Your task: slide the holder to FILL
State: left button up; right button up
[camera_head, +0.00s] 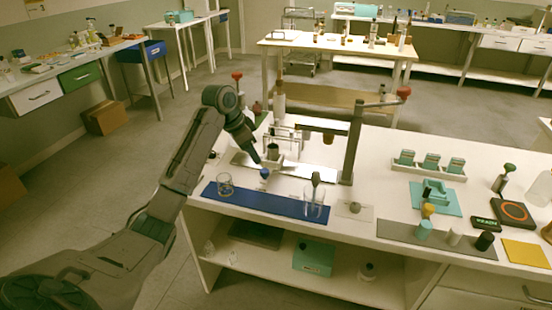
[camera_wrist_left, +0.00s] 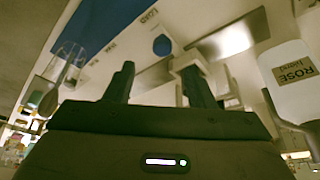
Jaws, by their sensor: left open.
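A pale metal track (camera_head: 318,171) lies on the white bench, under the arm of a dark stand. A small holder with a grey cup-like top (camera_head: 272,151) appears to sit on it, partly hidden by my gripper; I cannot make out its FILL mark. My left gripper (camera_head: 257,161) is just above the bench beside this holder, open. In the left wrist view its two fingers (camera_wrist_left: 160,78) are apart, with a pale block (camera_wrist_left: 188,62) close by the right finger. I cannot tell whether they touch. A blue round knob (camera_head: 264,173) stands in front. My right gripper is out of view.
A blue mat (camera_head: 265,204) with a glass beaker (camera_head: 225,184) and a taller glass (camera_head: 315,197) lies in front. The dark stand (camera_head: 353,142) rises to the right. A ROSE bottle (camera_wrist_left: 290,80) is close at the right of the left wrist view.

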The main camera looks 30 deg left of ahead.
aim_at(264, 171)
pick_arm(q)
jog(key=x, duration=0.9)
jog(key=shift+w, duration=0.35)
jog(key=shift+a, duration=0.1)
grip_shut()
